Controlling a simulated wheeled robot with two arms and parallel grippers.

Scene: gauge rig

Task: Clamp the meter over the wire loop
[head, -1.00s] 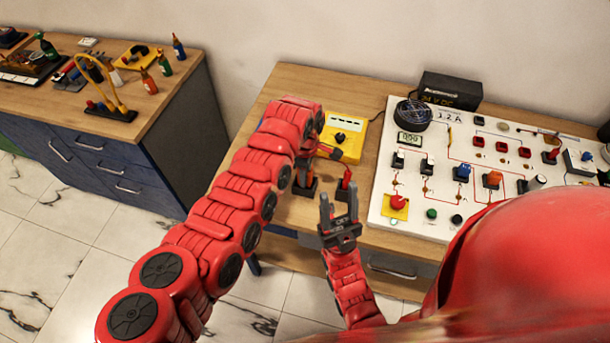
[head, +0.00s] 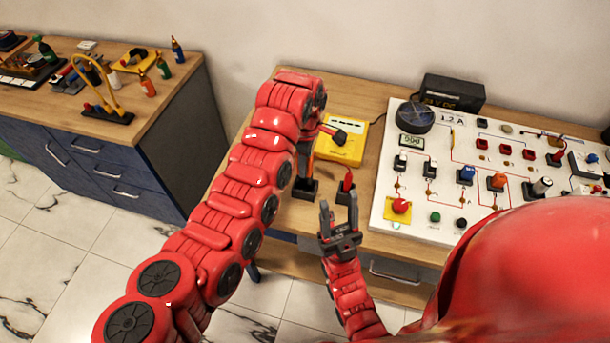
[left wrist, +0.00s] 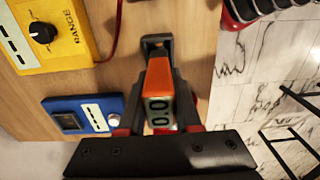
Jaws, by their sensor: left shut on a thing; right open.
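The meter (left wrist: 159,82) is an orange body with a grey display reading 0.0. My left gripper (left wrist: 157,122) is shut on it in the left wrist view. In the head view a sliver of orange meter (head: 309,165) shows beside my left arm, above a black holder (head: 304,190); most of that gripper is hidden. I cannot tell whether the meter still touches the holder. A yellow loop (head: 97,62) on a black base, which looks like the wire loop, stands on the left cabinet. My right gripper (head: 339,205) is open and empty near the bench's front edge.
A yellow range box (head: 350,148) is behind the holder, and a red-handled probe (head: 347,182) stands to the right. A white circuit board (head: 385,215) fills the right side of the bench. Several bottles and tools crowd the left cabinet. A gap separates the two benches.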

